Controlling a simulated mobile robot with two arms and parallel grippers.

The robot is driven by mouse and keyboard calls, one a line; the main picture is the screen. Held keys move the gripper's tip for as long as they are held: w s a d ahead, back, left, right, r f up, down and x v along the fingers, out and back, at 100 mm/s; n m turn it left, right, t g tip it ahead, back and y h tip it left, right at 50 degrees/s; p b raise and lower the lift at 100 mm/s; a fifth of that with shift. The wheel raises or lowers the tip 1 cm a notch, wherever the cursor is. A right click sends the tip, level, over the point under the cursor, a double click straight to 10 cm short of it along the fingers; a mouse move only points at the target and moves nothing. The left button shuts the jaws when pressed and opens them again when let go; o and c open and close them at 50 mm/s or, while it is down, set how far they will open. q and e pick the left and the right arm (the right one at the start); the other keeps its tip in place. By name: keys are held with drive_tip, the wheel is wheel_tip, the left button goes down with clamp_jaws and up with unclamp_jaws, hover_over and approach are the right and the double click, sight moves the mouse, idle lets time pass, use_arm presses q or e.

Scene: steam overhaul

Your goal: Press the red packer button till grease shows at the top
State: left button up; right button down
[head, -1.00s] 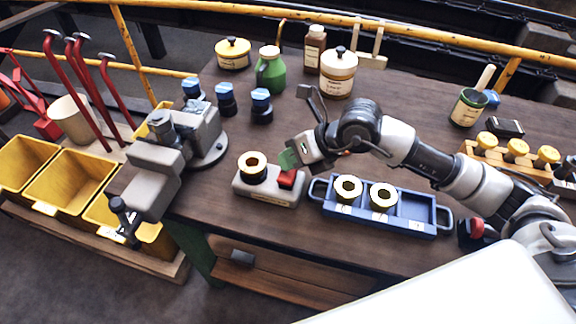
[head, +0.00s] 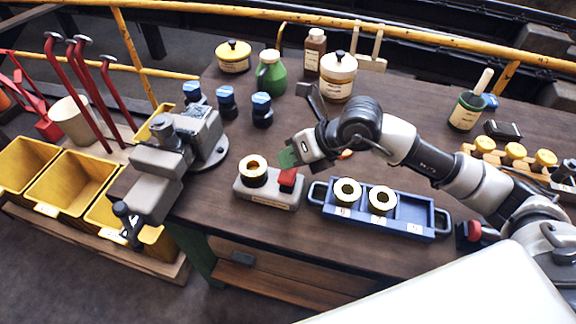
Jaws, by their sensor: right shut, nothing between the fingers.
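The packer is a grey block (head: 268,193) near the table's front edge. A dark ring with a pale brass face (head: 253,168) stands on its left part, and the red button (head: 288,178) is on its right part. My right gripper (head: 289,158) is shut and empty, its greenish fingertips just above and behind the red button. I cannot tell whether they touch it. No grease can be made out on the ring's top at this size. My left gripper is not in view.
A blue tray (head: 424,227) with two similar rings stands right of the packer. A grey vise (head: 160,165) is at the left table edge. Blue-capped bottles (head: 262,110) and a green jug (head: 271,76) stand behind. Clear tabletop lies left of the packer.

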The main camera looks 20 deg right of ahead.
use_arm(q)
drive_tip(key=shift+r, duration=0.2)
use_arm(e)
drive_tip(key=shift+r, duration=0.4)
use_arm(q)
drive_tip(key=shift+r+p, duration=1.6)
drive_tip(key=shift+p, duration=0.05)
use_arm(e)
drive_tip(key=shift+r, duration=2.55)
drive_tip(key=shift+w, duration=0.1)
